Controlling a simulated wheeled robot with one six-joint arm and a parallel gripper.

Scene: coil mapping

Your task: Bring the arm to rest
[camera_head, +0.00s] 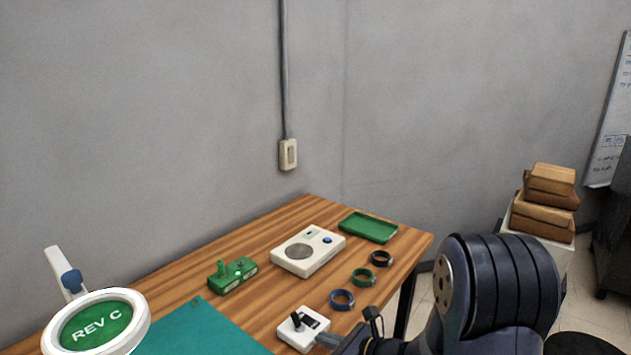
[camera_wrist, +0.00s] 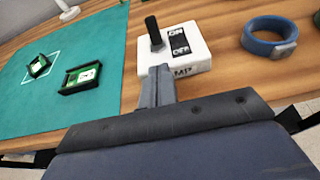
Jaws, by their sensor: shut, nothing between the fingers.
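My gripper (camera_wrist: 156,86) is shut and empty in the wrist view, its fingertips pointing at the near side of a white switch box. In the head view my dark arm fills the lower right, with the gripper low beside the same box. The switch box (camera_wrist: 187,50) has a black lever and ON and OFF labels; it also shows in the head view (camera_head: 298,341). I cannot tell whether the fingertips touch it.
The wooden table (camera_head: 270,231) carries a teal mat (camera_head: 215,335), a green block with pegs (camera_head: 233,276), a white device (camera_head: 309,251), a green tray (camera_head: 368,227) and three rings, one blue (camera_head: 342,299). A magnifier lamp (camera_head: 140,300) stands at left. Two small green-board parts (camera_wrist: 82,78) (camera_wrist: 39,66) lie on the mat.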

